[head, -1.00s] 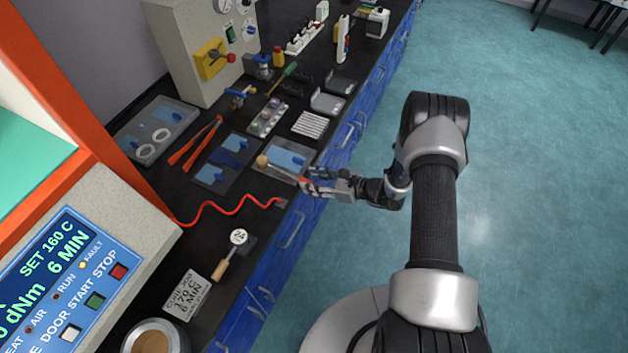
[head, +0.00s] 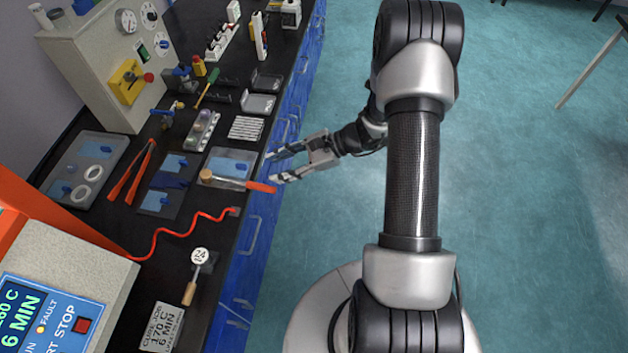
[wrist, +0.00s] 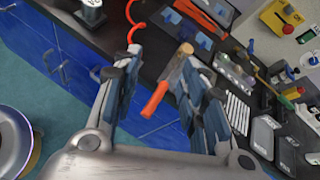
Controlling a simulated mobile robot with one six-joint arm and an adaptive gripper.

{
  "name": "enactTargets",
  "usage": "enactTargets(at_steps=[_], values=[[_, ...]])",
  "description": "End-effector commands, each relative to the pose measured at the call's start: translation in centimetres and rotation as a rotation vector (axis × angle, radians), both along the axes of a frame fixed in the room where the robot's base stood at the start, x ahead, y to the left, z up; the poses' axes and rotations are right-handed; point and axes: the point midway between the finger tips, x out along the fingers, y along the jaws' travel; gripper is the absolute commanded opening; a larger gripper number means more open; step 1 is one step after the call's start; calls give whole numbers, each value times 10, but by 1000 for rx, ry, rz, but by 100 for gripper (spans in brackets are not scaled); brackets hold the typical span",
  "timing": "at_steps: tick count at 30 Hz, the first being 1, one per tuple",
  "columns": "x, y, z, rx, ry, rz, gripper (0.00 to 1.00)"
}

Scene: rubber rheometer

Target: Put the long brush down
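The long brush (head: 262,187) has an orange-red handle and a tan head. It lies across a clear-grey tray (head: 238,158) at the front of the black bench, with its handle end sticking out past the bench edge. My gripper (head: 271,168) is open and empty, just off the front edge beside the handle end. In the wrist view the brush handle (wrist: 155,98) shows between the spread fingers, nearer the right one. Whether a finger touches the handle I cannot tell.
Red tongs (head: 131,172), a dark tray with blue sheets (head: 160,182) and a red cable (head: 185,222) lie left of the brush. A striped white block (head: 246,127) sits behind it. A weight marked 24 (head: 200,257) lies nearer. Open floor is to the right.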

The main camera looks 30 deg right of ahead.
Motion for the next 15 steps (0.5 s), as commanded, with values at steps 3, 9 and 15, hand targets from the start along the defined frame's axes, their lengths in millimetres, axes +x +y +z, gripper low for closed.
enactTargets(at_steps=[3,9,15], values=[[-20,25,61,-139,-101,209,39],[-72,52,135,-383,-259,528,39],[-132,60,187,-654,-427,815,39]])
